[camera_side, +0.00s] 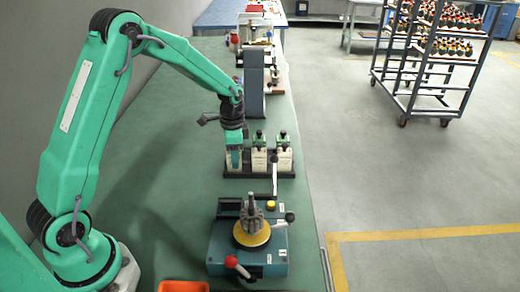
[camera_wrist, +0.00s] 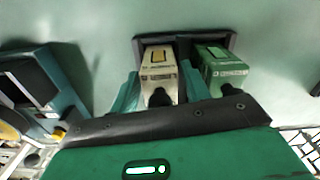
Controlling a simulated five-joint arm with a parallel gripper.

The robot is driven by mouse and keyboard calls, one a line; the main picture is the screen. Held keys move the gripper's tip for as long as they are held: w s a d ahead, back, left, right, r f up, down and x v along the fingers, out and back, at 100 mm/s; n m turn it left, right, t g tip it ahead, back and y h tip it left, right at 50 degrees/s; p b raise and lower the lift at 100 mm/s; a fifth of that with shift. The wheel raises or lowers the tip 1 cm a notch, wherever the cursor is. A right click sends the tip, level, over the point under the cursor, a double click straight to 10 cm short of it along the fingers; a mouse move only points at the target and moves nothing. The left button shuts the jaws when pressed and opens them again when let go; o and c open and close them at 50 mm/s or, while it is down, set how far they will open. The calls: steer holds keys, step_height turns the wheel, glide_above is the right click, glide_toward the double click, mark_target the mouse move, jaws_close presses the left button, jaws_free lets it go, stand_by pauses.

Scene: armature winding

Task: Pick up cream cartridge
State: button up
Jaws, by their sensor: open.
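In the side view my gripper (camera_side: 235,160) points down at the left end of the rack (camera_side: 262,174) and largely hides what is there. Two pale cartridges with green tops, a middle one (camera_side: 259,160) and a right one (camera_side: 285,160), stand beside it.
A teal winding fixture (camera_side: 275,262) with a red-knobbed lever (camera_side: 232,262) stands in front of the rack. A grey upright machine (camera_side: 254,85) is behind it. An orange bin (camera_side: 183,287) sits at the front edge. The green bench left of the rack is clear.

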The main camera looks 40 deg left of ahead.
steer(key=c, duration=0.9)
steer(key=shift+o, duration=0.2)
steer(key=shift+r, duration=0.45)
step_height(320, 180, up, 3)
steer(key=s+d+r, duration=0.4)
steer(key=d+r, duration=0.3)
steer(key=d, duration=0.4)
steer(key=shift+s, duration=0.15)
